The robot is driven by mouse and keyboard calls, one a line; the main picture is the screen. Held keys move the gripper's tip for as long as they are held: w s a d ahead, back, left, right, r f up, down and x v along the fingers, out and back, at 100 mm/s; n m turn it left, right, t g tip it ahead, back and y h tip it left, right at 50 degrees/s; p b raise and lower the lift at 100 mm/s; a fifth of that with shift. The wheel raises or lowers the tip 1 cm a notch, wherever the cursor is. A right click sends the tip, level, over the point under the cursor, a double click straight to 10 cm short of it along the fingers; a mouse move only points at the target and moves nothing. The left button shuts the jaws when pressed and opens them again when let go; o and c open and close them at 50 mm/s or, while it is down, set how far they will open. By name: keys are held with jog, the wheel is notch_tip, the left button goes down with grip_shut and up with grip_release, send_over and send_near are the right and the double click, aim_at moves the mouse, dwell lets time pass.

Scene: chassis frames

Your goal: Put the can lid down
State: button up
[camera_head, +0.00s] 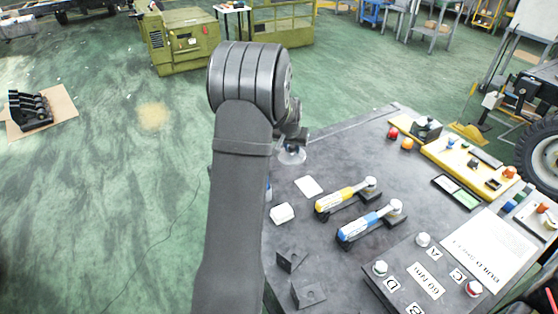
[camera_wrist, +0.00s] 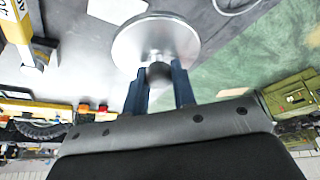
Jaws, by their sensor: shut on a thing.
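The can lid (camera_wrist: 152,35) is a round, shiny metal disc with a dark knob, seen large in the wrist view. My gripper (camera_wrist: 160,78) has its two blue fingers shut on the knob, one on each side. In the head view the lid (camera_head: 292,157) is a small pale disc at the back left of the dark table (camera_head: 345,150), partly hidden by my gripper (camera_head: 291,143). I cannot tell whether the lid touches the tabletop or is held just above it.
A white card (camera_head: 308,187) and a small white block (camera_head: 282,213) lie nearby. Yellow-handled (camera_head: 345,196) and blue-handled (camera_head: 370,224) tools lie nearer the table's middle. A thin ring (camera_wrist: 238,8) shows near the table edge in the wrist view. Bare tabletop lies right of the lid.

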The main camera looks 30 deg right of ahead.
jog(key=d+f, duration=0.4)
jog(key=d, duration=0.2)
jog(key=w+a+f, duration=0.1)
jog(key=w+f, duration=0.1)
jog(key=w, duration=0.1)
jog(key=w+a+f, duration=0.1)
jog(key=w+f, duration=0.1)
jog(key=w, duration=0.1)
jog(key=w+a+f, duration=0.1)
jog(key=w+f, duration=0.2)
jog(key=w, duration=0.1)
jog(key=shift+a, duration=0.35)
jog(key=shift+f, duration=2.1)
jog(key=shift+f, duration=0.15)
jog(key=o, duration=1)
jog(key=v, duration=1.2)
